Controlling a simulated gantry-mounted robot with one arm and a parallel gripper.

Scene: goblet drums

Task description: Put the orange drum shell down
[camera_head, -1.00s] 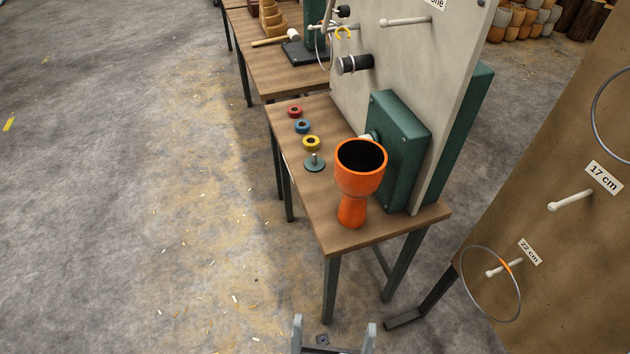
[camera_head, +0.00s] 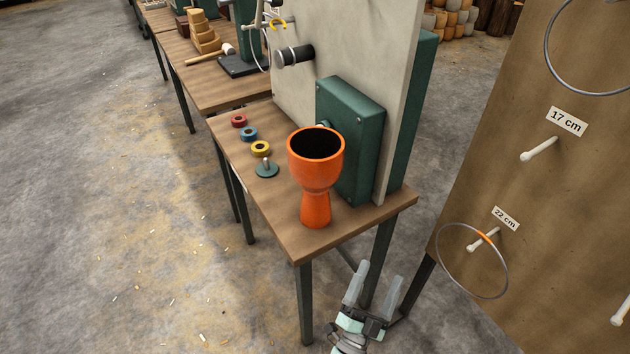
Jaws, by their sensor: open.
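The orange drum shell (camera_head: 316,176) is a goblet shape with a dark hollow top. It stands upright on the wooden table (camera_head: 285,228), near the front right part of the top, beside a green box. My gripper (camera_head: 378,285) is in the lower part of the view, in front of the table's near edge and to the right of the shell. Its two grey fingers are spread apart with nothing between them. It is apart from the shell.
A green box (camera_head: 348,140) on an upright pale panel (camera_head: 340,45) stands behind the shell. Red, blue and yellow rings (camera_head: 260,149) and a small peg stand (camera_head: 266,169) lie to its left. A brown board with pegs and a hoop (camera_head: 473,260) stands at right.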

